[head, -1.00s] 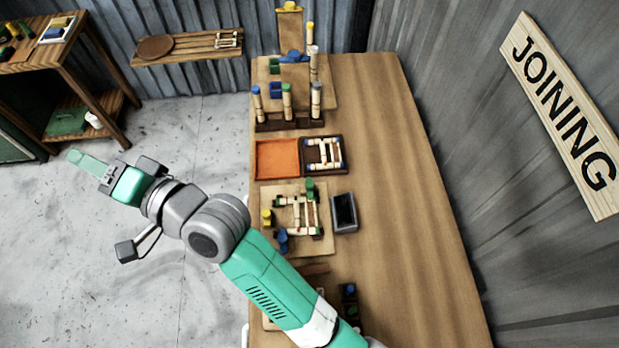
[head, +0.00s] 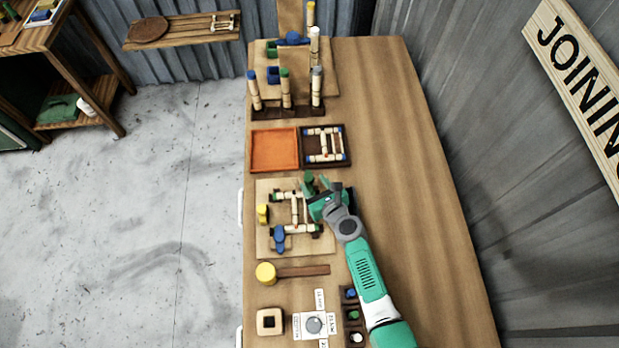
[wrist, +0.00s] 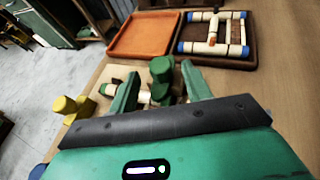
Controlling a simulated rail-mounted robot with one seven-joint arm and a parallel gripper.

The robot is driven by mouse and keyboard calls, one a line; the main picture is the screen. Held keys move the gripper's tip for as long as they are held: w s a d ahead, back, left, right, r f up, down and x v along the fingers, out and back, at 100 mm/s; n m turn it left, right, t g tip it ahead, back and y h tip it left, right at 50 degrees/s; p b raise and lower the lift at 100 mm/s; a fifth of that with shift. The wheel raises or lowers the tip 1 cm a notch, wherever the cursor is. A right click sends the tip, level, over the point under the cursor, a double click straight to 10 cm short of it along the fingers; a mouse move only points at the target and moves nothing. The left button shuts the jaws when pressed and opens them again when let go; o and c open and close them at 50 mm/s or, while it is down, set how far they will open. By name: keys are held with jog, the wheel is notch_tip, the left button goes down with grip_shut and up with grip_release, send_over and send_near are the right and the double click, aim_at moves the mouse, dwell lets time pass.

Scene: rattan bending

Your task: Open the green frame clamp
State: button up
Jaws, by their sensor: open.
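The green frame clamp (head: 308,181) stands at the upper right of the light wooden jig board (head: 268,186), beside the rattan frame pieces (head: 295,208). In the wrist view the clamp's green knob (wrist: 161,70) shows upright between my two fingers. My gripper (wrist: 160,80) is open with a finger on either side of the knob; I cannot tell whether either touches it. In the head view my gripper (head: 313,190) is at the clamp and partly hides it. A yellow clamp (head: 262,214) and a blue clamp (head: 279,237) stand on the board's left and lower edges.
An orange tray (head: 274,150) and a dark tray (head: 345,147) with an assembled frame lie beyond the board. A yellow-headed mallet (head: 266,273) lies nearer. A rack with upright rattan posts (head: 286,90) stands farther back. The table's right side (head: 405,150) is clear.

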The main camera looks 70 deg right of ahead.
aim_at(310, 179)
jog(key=b+x, duration=0.1)
jog(key=x, duration=0.3)
jog(key=shift+w+d, duration=0.1)
jog(key=shift+w, duration=0.05)
jog(key=shift+c, duration=0.4)
jog(key=c, duration=0.9)
jog(key=shift+b, duration=0.3)
